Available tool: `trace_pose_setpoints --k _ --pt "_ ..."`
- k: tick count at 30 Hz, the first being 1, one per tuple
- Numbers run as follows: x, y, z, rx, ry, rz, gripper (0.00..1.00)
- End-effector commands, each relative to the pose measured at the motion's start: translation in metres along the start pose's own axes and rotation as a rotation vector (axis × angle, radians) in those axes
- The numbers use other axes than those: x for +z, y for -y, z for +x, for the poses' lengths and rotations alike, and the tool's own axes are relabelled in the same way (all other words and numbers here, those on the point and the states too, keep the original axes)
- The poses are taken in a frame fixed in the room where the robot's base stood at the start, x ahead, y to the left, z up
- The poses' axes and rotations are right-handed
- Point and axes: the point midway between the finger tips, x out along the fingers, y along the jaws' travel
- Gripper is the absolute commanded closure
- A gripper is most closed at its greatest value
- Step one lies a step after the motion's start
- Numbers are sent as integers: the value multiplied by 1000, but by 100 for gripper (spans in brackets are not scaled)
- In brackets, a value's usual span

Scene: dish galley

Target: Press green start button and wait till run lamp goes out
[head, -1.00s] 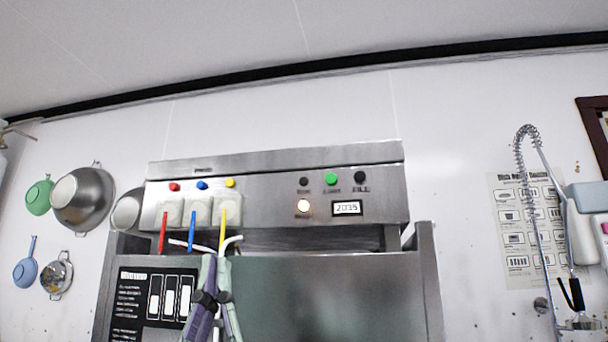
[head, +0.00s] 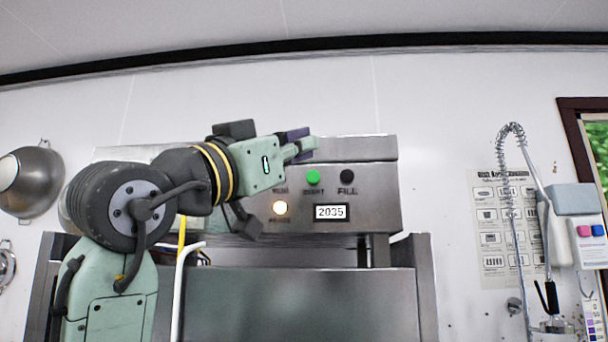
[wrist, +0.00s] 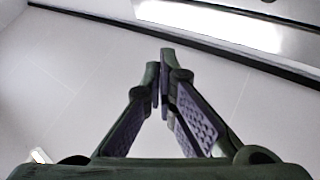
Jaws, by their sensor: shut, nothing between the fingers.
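The green start button (head: 313,177) is on the steel control panel of the dish machine (head: 350,205) in the head view. A small display (head: 331,212) beside the lamp reads about 2035. My gripper (head: 306,146) is at the upper part of the panel, its fingertips a little above the green button in the picture; I cannot tell how far it is from the panel. In the wrist view my gripper (wrist: 163,62) is shut and empty, with wall and ceiling behind it.
A black FILL button (head: 347,177) is right of the green one. A coiled spray hose (head: 512,200) and a wall poster (head: 493,260) are to the right. Steel bowls hang at left (head: 36,172).

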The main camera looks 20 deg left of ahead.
Motion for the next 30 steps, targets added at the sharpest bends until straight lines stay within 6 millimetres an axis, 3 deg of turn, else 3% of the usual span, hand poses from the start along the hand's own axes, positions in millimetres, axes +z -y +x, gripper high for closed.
trace_pose_setpoints --k 11,30 --pt "4 5 5 -2 -3 0 100" --pt "42 43 58 -2 -4 -1 100"
